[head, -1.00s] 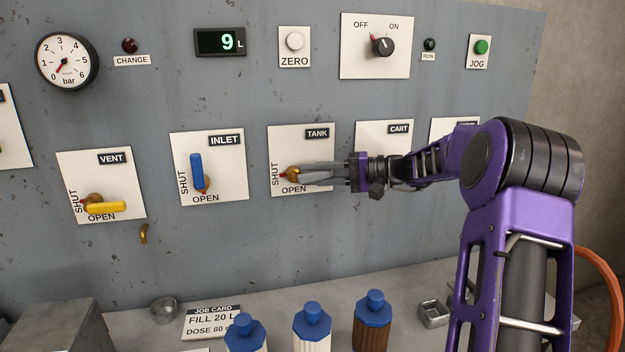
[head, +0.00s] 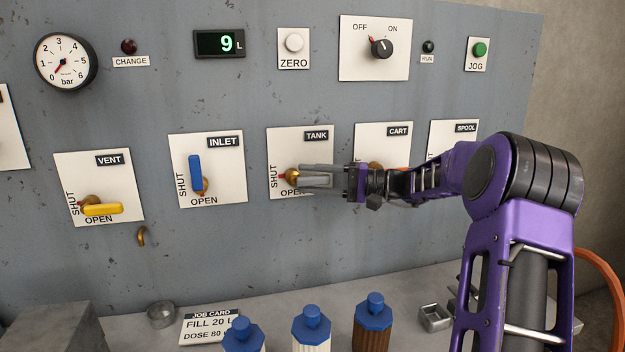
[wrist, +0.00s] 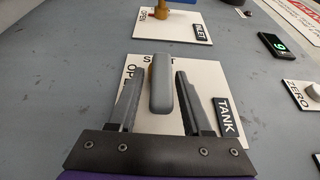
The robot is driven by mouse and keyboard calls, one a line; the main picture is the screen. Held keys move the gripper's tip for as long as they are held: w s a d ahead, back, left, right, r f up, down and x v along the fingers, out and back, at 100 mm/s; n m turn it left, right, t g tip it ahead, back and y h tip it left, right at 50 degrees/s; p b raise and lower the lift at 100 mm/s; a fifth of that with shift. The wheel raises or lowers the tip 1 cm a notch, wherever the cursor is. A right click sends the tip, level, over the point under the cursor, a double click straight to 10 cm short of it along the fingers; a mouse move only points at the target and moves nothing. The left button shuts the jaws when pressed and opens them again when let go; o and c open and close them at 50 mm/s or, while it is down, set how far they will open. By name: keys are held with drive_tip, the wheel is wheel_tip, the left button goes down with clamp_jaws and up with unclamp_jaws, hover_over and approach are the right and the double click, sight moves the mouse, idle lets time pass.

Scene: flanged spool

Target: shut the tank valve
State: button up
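The tank valve is on a white plate (head: 279,146) labelled TANK, with SHUT at its left and OPEN below. Its brass hub (head: 291,176) shows a red pointer on the left, toward SHUT. Its grey lever (wrist: 161,88) lies about level, reaching right from the hub in the head view. My gripper (head: 308,176) comes in from the right. In the wrist view its fingers (wrist: 158,84) stand one on each side of the lever, with visible gaps, so it is open. The fingers partly cover the lever and the OPEN label in the head view.
The inlet valve's blue lever (head: 195,172) stands upright to the left. The vent valve's yellow lever (head: 103,209) lies level further left. The cart plate (head: 399,132) is behind my wrist. Blue-capped bottles (head: 312,322) stand on the bench below.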

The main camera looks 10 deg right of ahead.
drive_tip(key=shift+o, duration=0.3)
drive_tip(key=shift+d, duration=0.15)
drive_tip(key=p+v, duration=0.1)
drive_tip(key=v, duration=1.6)
drive_tip(key=shift+s, duration=0.15)
